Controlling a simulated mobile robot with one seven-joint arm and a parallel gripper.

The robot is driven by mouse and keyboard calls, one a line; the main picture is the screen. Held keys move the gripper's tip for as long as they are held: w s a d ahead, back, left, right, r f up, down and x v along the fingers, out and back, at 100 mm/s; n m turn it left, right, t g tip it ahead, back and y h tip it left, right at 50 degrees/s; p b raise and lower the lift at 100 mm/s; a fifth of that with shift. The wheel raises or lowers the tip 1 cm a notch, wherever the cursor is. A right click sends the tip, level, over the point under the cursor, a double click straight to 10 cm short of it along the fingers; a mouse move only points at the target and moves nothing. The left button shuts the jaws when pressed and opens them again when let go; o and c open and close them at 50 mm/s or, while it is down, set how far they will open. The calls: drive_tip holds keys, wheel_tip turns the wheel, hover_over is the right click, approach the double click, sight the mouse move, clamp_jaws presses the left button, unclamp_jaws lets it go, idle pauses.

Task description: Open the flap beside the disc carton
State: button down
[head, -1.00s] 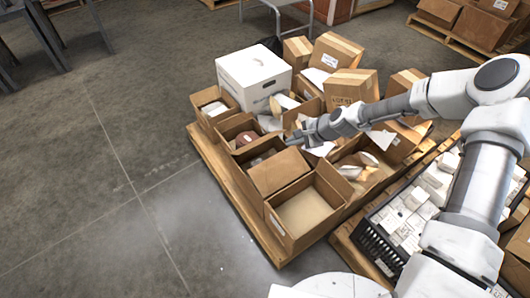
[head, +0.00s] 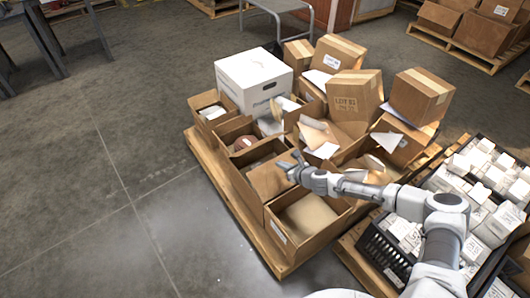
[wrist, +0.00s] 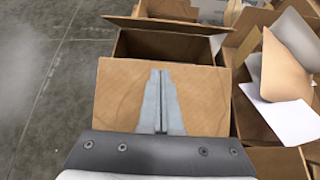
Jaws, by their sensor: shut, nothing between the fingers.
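The disc carton (head: 225,133) is an open brown box at the pallet's left side, with a reddish-brown round thing inside. Beside it, nearer the front, is another carton with a dark, partly open top. A tan flap (head: 268,181) shows at that carton's near side. In the wrist view a broad tan flap (wrist: 115,92) lies under my fingers, with a dark opening beyond it. My gripper (head: 288,165) is shut and empty, over or against the flap's right part; contact cannot be told. It also shows in the wrist view (wrist: 160,75).
A front carton (head: 308,217) stands open on the wooden pallet (head: 226,195). A white box (head: 252,80) and several brown boxes stand behind. A black crate (head: 385,250) of small white boxes is at the right. The floor at the left is clear.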

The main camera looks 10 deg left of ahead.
drive_tip(key=b+x, duration=0.4)
drive_tip(key=x, duration=0.5)
drive_tip(key=shift+w+a+f, duration=0.1)
drive_tip(key=shift+a+f, duration=0.1)
drive_tip(key=shift+f, duration=0.1)
drive_tip(key=shift+w+a+r+b, duration=0.2)
drive_tip(key=shift+w+a+r, duration=0.35)
drive_tip(key=shift+r, duration=0.2)
drive_tip(key=shift+w+a+r+b, duration=0.15)
drive_tip(key=shift+w+a+r, duration=0.35)
drive_tip(key=shift+r, duration=0.3)
drive_tip(key=shift+r, duration=0.1)
drive_tip(key=shift+a+p, duration=0.25)
drive_tip(key=shift+p, duration=0.5)
drive_tip(key=shift+w+a+r+g+h+p, duration=0.25)
drive_tip(key=shift+a+r+g+h+p, duration=0.35)
drive_tip(key=shift+p, duration=0.95)
